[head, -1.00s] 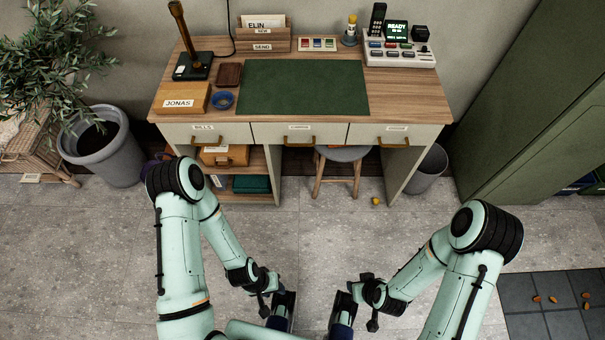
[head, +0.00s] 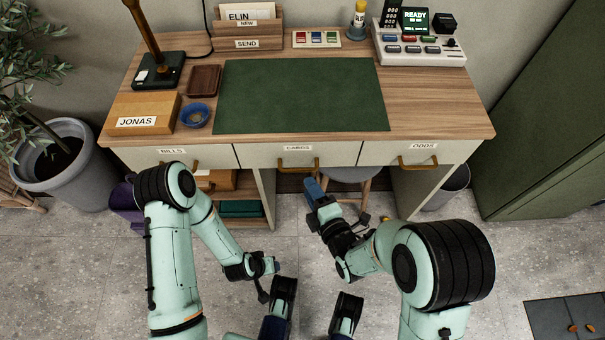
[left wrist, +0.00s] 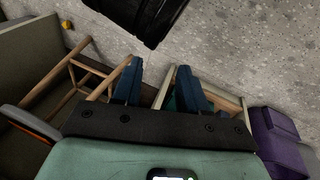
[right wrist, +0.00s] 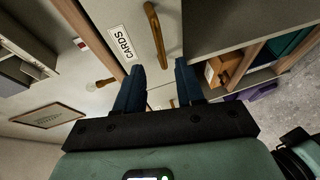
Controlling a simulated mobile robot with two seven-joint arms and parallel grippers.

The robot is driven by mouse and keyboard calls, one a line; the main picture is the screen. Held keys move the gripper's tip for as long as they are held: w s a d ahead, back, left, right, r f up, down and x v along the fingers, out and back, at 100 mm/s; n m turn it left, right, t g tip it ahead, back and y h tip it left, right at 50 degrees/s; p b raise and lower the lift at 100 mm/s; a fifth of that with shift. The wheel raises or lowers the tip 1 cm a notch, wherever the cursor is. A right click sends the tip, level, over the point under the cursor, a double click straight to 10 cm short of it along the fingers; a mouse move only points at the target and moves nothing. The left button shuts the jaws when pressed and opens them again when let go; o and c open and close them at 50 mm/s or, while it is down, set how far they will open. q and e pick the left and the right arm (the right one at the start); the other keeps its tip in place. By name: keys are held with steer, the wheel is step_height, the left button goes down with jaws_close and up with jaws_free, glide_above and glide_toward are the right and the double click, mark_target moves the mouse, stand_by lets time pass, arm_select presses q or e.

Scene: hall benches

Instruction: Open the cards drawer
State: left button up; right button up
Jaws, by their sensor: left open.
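The cards drawer (head: 335,153) is the middle one of three pale drawer fronts under the desk top, and it is shut, flush with its neighbours. Its brass handle (head: 298,164) sits below the CARDS label. In the right wrist view the brass handle (right wrist: 156,38) lies ahead of the fingertips, beside the label (right wrist: 126,43). My right gripper (head: 313,187) is just below and in front of that handle, open and empty, apart from it. Its fingers show in the right wrist view (right wrist: 160,78). My left gripper (head: 274,265) is low over the floor, open and empty (left wrist: 163,80).
The bills drawer (head: 215,156) and odds drawer (head: 385,153) flank it, both shut. A stool (head: 345,174) stands under the desk. The desk top holds a green mat (head: 300,95), a lamp (head: 158,70) and a console (head: 420,50). A bin (head: 452,187) stands at right.

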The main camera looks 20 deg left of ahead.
steer(key=b+x, duration=0.1)
steer(key=x, duration=0.6)
steer(key=shift+d, duration=0.1)
jaws_close()
